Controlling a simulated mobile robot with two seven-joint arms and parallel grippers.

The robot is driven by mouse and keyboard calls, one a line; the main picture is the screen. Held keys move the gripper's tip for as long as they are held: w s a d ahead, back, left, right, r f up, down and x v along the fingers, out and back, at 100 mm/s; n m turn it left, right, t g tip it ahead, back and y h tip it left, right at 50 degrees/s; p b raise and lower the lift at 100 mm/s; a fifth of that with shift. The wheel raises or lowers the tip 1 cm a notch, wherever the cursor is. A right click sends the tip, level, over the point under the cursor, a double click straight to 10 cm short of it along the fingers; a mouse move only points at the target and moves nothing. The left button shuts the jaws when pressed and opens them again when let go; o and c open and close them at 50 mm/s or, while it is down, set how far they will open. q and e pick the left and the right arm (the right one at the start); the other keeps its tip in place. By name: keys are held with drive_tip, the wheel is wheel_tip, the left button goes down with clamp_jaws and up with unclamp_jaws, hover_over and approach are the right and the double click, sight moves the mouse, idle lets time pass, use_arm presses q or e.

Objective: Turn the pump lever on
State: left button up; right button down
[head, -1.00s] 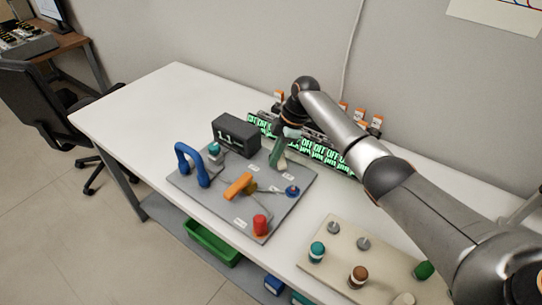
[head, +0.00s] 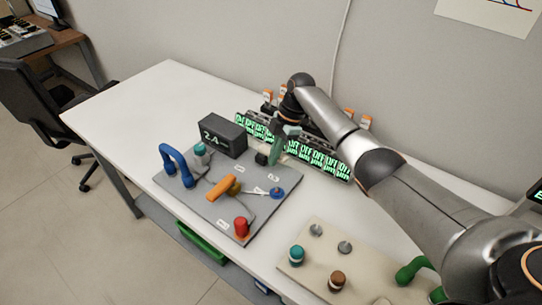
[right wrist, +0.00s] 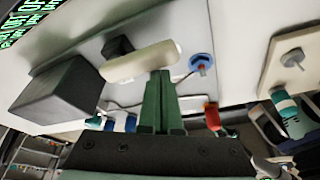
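My right gripper (head: 276,152) is over the back right part of the grey board (head: 205,205). Its green fingers (right wrist: 160,100) are closed together, with no visible gap. In the right wrist view a cream cylindrical lever handle (right wrist: 135,63) lies across just beyond the fingertips, touching or nearly touching them. A black block (right wrist: 118,47) at the handle's base also shows in the head view (head: 262,158). The board's labels are too small to read, so I cannot tell which control is named pump. My left gripper is not in view.
The board also carries a blue handle (head: 167,160), an orange lever (head: 221,187), a red knob (head: 241,227) and a blue knob (head: 277,193). A dark display box (head: 222,137) and a row of green-lit displays (head: 320,160) stand behind. A beige board (head: 318,258) is at the front right.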

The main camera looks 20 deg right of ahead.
drive_tip(key=shift+w+d, duration=0.1)
drive_tip(key=shift+d, duration=0.35)
idle(0.3)
drive_tip(key=shift+d+r, duration=0.15)
drive_tip(key=shift+r, duration=0.4)
drive_tip(key=v, duration=1.1)
drive_tip(key=shift+r+b, duration=0.2)
drive_tip(key=shift+b, duration=0.2)
drive_tip(key=shift+a+f, duration=0.1)
drive_tip(key=shift+a, duration=0.15)
